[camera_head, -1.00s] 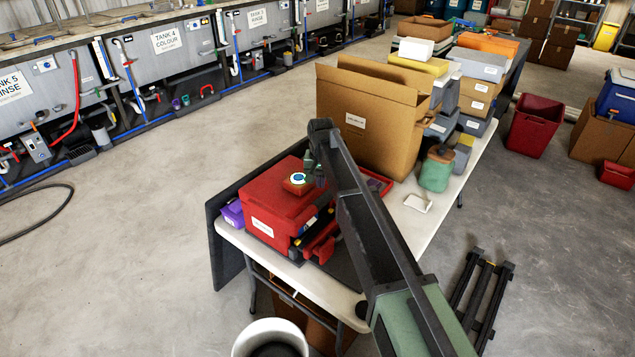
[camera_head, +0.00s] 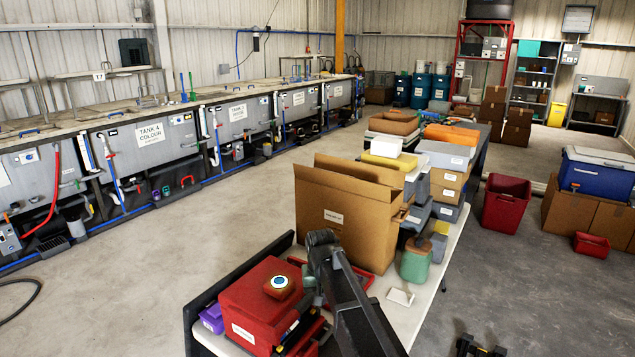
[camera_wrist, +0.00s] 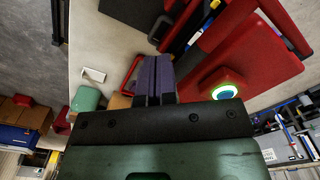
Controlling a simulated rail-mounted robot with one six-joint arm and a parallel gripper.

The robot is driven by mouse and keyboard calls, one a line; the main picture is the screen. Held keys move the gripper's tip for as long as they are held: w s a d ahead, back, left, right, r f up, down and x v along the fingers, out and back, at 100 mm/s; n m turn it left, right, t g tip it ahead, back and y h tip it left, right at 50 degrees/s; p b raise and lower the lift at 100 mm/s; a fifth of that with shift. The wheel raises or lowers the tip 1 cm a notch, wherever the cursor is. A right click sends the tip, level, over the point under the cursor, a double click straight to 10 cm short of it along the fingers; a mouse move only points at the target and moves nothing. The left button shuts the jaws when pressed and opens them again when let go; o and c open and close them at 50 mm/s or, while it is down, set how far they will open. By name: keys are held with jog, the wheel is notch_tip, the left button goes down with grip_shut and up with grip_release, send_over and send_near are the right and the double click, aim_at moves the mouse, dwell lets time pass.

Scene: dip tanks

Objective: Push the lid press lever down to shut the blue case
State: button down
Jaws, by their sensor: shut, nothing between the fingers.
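A red press machine (camera_head: 255,305) with a round white-and-blue button on top stands at the near end of the long table. In the wrist view its red body (camera_wrist: 262,55) and glowing round button (camera_wrist: 224,92) are at the right. A red bar (camera_wrist: 226,24) beside the body may be the lid press lever; I cannot tell for sure. I cannot make out a blue case at the press. My gripper (camera_wrist: 155,66) is shut and empty, apart from the red body, to its left in the wrist view. In the head view my arm mostly hides it.
A tall open cardboard box (camera_head: 345,225) stands behind the press on the table. A purple box (camera_head: 212,318) sits at its left, and a green canister (camera_head: 415,262) and small white tray (camera_head: 400,297) lie to the right. A blue cooler (camera_head: 597,170) stands far right.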

jog(key=s+d+f+b, duration=0.1)
jog(key=s+d, duration=0.7)
jog(key=s, duration=0.3)
jog(key=s+d+f+m+b, duration=0.1)
jog(key=s+d, duration=0.8)
jog(key=s, duration=0.2)
jog(key=shift+s+d+f+m, duration=0.2)
jog(key=shift+f+m, duration=0.1)
jog(key=shift+f, duration=0.1)
